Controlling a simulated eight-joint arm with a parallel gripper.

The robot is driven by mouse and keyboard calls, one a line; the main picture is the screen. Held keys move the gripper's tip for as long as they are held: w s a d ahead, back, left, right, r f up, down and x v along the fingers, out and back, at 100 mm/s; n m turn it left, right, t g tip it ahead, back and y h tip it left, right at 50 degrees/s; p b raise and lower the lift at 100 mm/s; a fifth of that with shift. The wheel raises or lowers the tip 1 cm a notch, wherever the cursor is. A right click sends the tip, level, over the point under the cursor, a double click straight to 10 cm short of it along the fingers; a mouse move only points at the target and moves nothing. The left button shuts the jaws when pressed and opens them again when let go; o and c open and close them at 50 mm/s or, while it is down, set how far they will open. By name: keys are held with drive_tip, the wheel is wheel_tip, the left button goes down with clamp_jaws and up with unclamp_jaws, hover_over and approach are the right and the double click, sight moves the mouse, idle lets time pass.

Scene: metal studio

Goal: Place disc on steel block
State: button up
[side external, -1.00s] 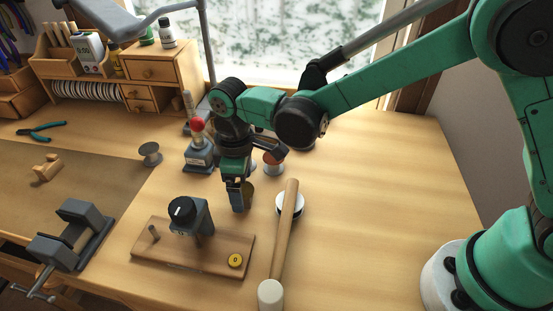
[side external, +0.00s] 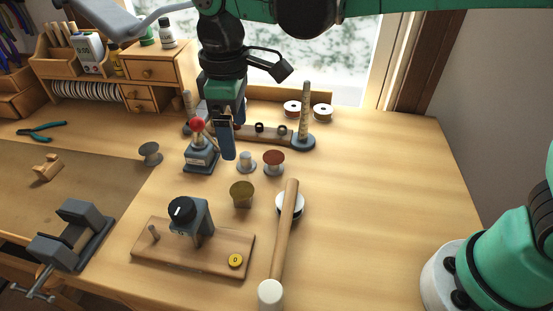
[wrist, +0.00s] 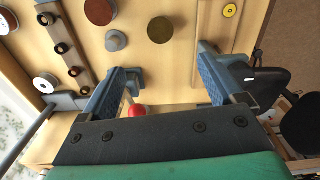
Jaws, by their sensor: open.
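A round, flat-topped brass-coloured piece (side external: 242,188) stands on the table, and its round top also shows in the wrist view (wrist: 160,30). Behind it are a small grey spool-like piece (side external: 246,162) and a copper-topped one (side external: 274,158). A small yellow disc (side external: 235,260) lies on the wooden board at the front. I cannot tell for certain which is the task's disc or steel block. My gripper (side external: 229,152) is raised beside the red-knobbed grey stand. In the wrist view my gripper (wrist: 170,65) has its jaws wide apart with nothing between them.
The red-knobbed stand (side external: 201,158) is close left of my gripper. A mallet (side external: 285,235) lies over a white-topped piece at the right. A grey block with a black knob (side external: 193,217) stands on the board. A rail with posts (side external: 265,135) is behind.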

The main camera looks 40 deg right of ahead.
drive_tip(key=s+d+m+t, duration=0.3)
drive_tip(key=s+d+m, duration=0.1)
drive_tip(key=d, duration=0.5)
drive_tip(key=s+d+f+m+t, duration=0.1)
drive_tip(key=s+d+m+t, duration=0.3)
drive_tip(key=d+m, duration=0.2)
drive_tip(key=d, duration=0.2)
drive_tip(key=shift+d, duration=0.4)
